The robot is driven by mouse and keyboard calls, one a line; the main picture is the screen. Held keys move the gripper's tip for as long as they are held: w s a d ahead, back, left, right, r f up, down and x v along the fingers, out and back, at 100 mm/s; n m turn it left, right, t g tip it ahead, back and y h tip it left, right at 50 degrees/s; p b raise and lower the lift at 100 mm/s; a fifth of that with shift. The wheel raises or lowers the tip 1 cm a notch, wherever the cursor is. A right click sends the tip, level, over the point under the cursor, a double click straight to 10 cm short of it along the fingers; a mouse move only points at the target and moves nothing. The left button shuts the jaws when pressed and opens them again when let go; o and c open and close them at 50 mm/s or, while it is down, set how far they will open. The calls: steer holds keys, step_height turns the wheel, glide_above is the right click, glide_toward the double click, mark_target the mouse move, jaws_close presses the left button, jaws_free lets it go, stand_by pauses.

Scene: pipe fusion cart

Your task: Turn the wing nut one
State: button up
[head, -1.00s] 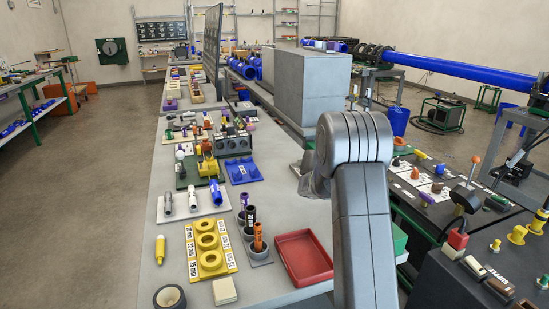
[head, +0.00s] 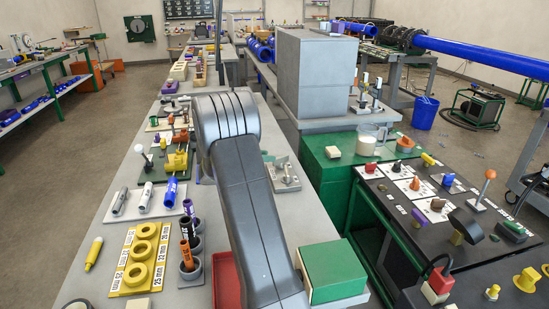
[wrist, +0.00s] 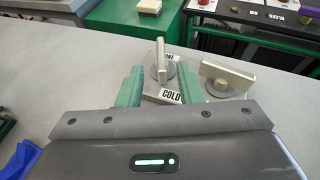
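In the wrist view a wing nut with an upright, end-on wing (wrist: 161,60) stands on a plate beside a label that reads partly "ONE". A second wing nut (wrist: 228,76) sits to its right, its wing lying across the picture. A "COLD" label (wrist: 171,97) is in front of the first. My gripper (wrist: 160,72) has its two green fingers apart, one either side of the first wing nut, with gaps showing on both sides. In the head view my arm hides the gripper; part of the plate (head: 287,180) shows to its right.
A green box (head: 334,272) stands on the bench right of my arm. A large grey cabinet (head: 314,80) stands beyond. A green cabinet (head: 336,176) with a cream block (head: 332,152) is at the right. Yellow rings (head: 140,250) and pipe pieces lie at the left.

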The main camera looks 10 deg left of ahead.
mark_target(279, 157)
steer(key=x, duration=0.7)
steer(key=shift+w+d, duration=0.15)
steer(key=shift+d, duration=0.1)
steer(key=shift+f, duration=0.1)
jaws_close()
